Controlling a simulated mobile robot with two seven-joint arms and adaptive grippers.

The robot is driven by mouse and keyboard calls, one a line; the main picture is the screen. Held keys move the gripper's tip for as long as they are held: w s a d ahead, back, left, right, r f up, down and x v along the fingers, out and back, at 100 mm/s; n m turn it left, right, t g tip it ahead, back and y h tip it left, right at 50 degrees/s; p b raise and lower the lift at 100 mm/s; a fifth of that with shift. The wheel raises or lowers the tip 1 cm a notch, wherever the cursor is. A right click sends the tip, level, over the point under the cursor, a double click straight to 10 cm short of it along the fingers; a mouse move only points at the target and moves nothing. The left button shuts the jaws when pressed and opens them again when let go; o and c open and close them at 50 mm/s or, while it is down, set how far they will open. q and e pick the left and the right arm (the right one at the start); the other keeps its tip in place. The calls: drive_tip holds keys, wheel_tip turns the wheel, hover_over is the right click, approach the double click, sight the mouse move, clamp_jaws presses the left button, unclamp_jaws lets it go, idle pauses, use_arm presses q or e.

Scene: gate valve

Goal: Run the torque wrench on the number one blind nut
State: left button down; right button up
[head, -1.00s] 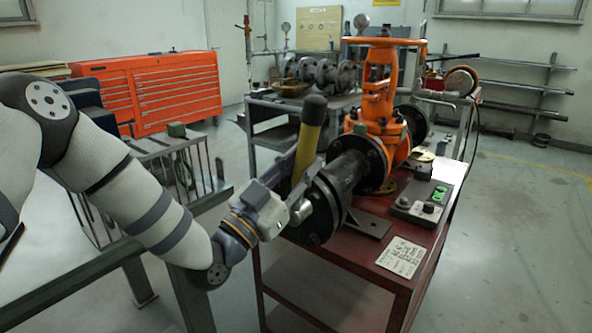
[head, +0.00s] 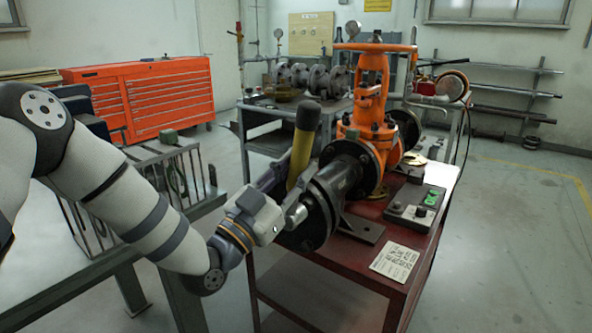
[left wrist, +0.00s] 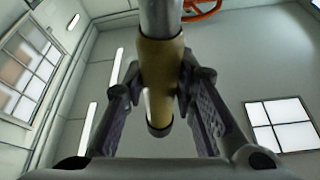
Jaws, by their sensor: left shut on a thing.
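The torque wrench (head: 302,150) has a yellow shaft and a black grip end. It stands tilted up in front of the black blind flange (head: 318,215) at the near end of the valve's pipe. My left gripper (head: 284,200) is shut on the wrench. In the left wrist view the yellow wrench (left wrist: 160,75) runs between the two fingers, with a bare metal part above it. The number one nut is hidden behind the gripper and wrench, so I cannot tell how the wrench head sits on it. My right gripper is not in view.
The orange gate valve (head: 370,100) stands on a red cart (head: 345,268). A railed rack (head: 175,175) stands at left, an orange tool chest (head: 140,95) behind.

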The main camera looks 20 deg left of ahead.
use_arm(q)
drive_tip(key=shift+r, duration=0.15)
drive_tip(key=shift+w+d+b, duration=0.2)
drive_tip(key=shift+w+d, duration=0.1)
drive_tip(key=shift+w, duration=0.5)
drive_tip(key=shift+w+d+b, duration=0.2)
drive_tip(key=shift+w+d, duration=0.1)
drive_tip(key=shift+w, duration=0.45)
drive_tip(key=shift+w+d, duration=0.15)
drive_tip(key=shift+w, duration=0.25)
idle(0.7)
drive_tip(key=shift+p, duration=0.3)
drive_tip(key=shift+w+d+r, duration=0.1)
drive_tip(key=shift+w+d, duration=0.05)
drive_tip(key=shift+w, duration=0.3)
idle(1.9)
drive_tip(key=shift+r+p, duration=0.1)
drive_tip(key=shift+p, duration=0.3)
idle(0.8)
drive_tip(key=shift+w, duration=0.1)
idle(0.8)
drive_tip(key=shift+t, duration=0.3)
